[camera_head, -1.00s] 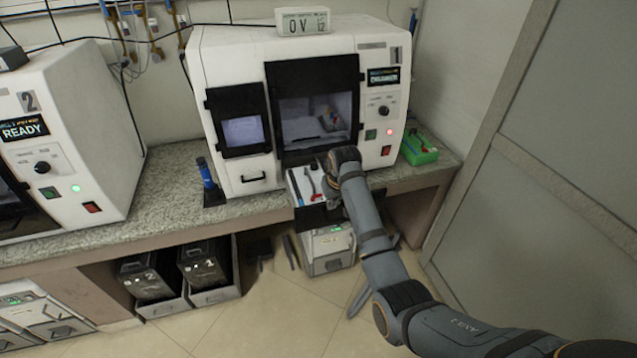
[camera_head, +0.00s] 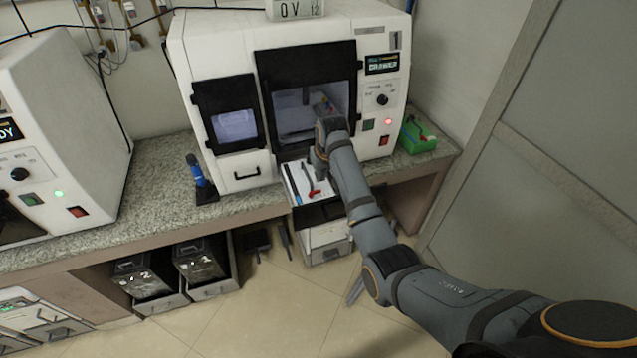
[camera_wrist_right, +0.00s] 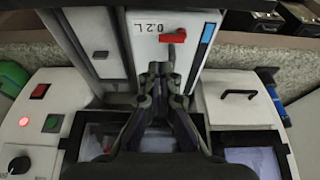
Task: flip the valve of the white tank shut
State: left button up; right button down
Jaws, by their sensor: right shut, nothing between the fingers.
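The white tank (camera_head: 300,178), with a blue strip, sticks out below the open front of the white machine marked 1. Its red valve handle (camera_head: 314,191) shows just below my right gripper (camera_head: 318,165). In the right wrist view the tank (camera_wrist_right: 147,62) bears the marking 0.2 L, and the red handle (camera_wrist_right: 173,37) lies crosswise. There my right gripper (camera_wrist_right: 163,72) is shut and empty, its fingertips close to the handle on the near side. I cannot tell whether they touch. My left gripper is out of view.
The machine (camera_head: 235,160) stands on a speckled counter (camera_head: 160,185). A green box (camera_head: 418,137) is at its right, and a blue-handled tool (camera_head: 196,172) at its left. Dark canisters (camera_head: 200,262) sit below the counter. A grey partition (camera_head: 540,150) closes the right side.

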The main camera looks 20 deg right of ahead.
aim_at(315, 194)
jog(key=x, duration=0.5)
jog(key=shift+w+f+p, duration=0.1)
jog(key=shift+f+p, duration=0.2)
jog(key=shift+f, duration=0.05)
jog(key=shift+w+f, duration=0.25)
jog(key=shift+f, duration=0.3)
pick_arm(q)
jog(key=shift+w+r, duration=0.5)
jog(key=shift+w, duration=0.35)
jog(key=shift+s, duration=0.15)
